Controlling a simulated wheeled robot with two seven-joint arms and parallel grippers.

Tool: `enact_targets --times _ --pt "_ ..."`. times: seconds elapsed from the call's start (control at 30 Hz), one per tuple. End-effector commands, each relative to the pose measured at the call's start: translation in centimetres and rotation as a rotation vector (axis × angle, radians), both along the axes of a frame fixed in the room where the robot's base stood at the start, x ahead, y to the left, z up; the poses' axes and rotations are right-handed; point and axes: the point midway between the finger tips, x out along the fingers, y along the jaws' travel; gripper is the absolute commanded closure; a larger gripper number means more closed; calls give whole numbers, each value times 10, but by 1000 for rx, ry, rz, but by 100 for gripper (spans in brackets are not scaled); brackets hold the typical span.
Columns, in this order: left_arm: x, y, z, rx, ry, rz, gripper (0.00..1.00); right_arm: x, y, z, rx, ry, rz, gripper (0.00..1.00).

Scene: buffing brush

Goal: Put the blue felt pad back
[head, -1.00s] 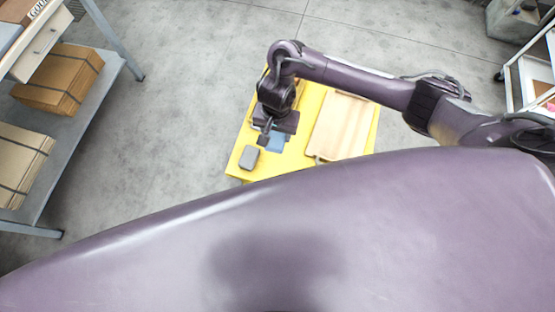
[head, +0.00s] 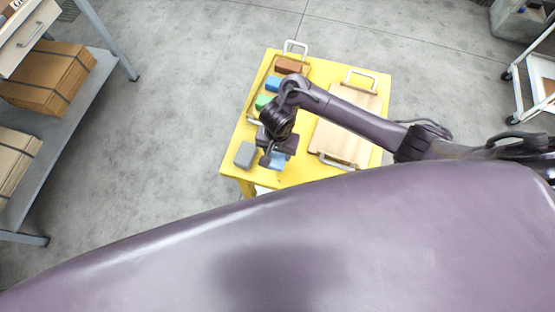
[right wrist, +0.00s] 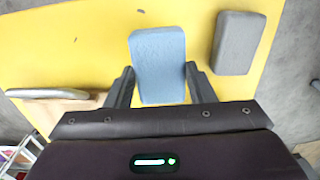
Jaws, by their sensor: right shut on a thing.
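The blue felt pad (head: 278,161) is at the near edge of the yellow table in the head view, partly hidden by my right gripper (head: 272,156). In the right wrist view the blue felt pad (right wrist: 158,60) sits between the two fingers of my right gripper (right wrist: 158,85), which is shut on it. Its far part sticks out beyond the fingertips. I cannot tell whether the pad is touching the table. My left gripper is not in view.
A grey block (head: 245,155) lies left of the pad on the yellow table (head: 232,160). Behind are a reddish-brown block (head: 288,65), a blue block (head: 273,84) and a green block (head: 262,102) near a metal handle (head: 295,46). A wooden board (head: 340,136) lies right.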

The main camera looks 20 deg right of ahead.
Motion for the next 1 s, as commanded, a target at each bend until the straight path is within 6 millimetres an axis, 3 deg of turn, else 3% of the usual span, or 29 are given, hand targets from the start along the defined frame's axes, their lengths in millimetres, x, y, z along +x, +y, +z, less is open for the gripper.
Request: enact_targets --times 0.3,0.77,0.8,0.93,1.0 --pt "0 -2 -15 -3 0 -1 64 0 0 -42 -1 1 0 76" --pt "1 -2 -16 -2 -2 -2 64 0 0 -48 1 -1 0 76" --pt "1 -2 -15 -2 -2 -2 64 0 0 -48 1 -1 0 47" --pt "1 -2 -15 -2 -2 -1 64 0 0 -48 0 -1 0 30" --pt "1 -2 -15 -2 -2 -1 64 0 0 -48 0 -1 0 29"
